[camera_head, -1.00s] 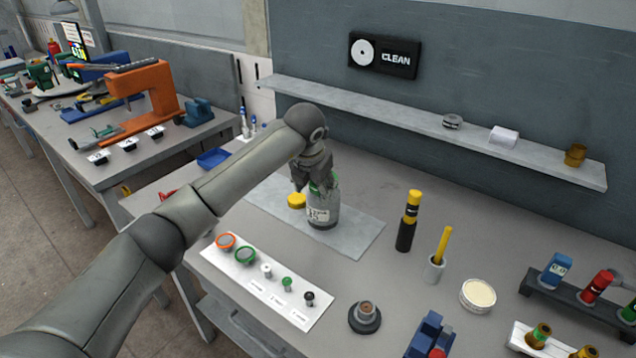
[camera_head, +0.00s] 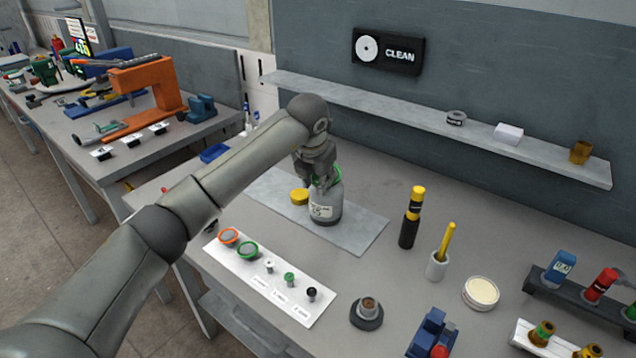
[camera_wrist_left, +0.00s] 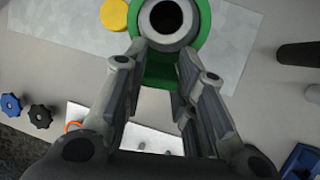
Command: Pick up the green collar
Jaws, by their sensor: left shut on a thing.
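The green collar (camera_head: 337,173) is at the top of a grey bottle with a white label (camera_head: 322,212), standing on a grey mat. In the left wrist view the green collar (camera_wrist_left: 160,74) rings the bottle's round mouth (camera_wrist_left: 168,17). My left gripper (camera_head: 324,183) is over the bottle's top from the left, its fingers closed on the near part of the collar. The fingers hide much of the collar in the head view. I cannot tell whether the collar still touches the bottle. My right gripper is not in view.
A yellow cap (camera_head: 299,196) lies just left of the bottle. A white board (camera_head: 262,279) with orange, green and small knob parts lies in front. A black and yellow marker (camera_head: 411,218) stands to the right, beside a cup (camera_head: 436,266). A shelf (camera_head: 390,118) runs behind.

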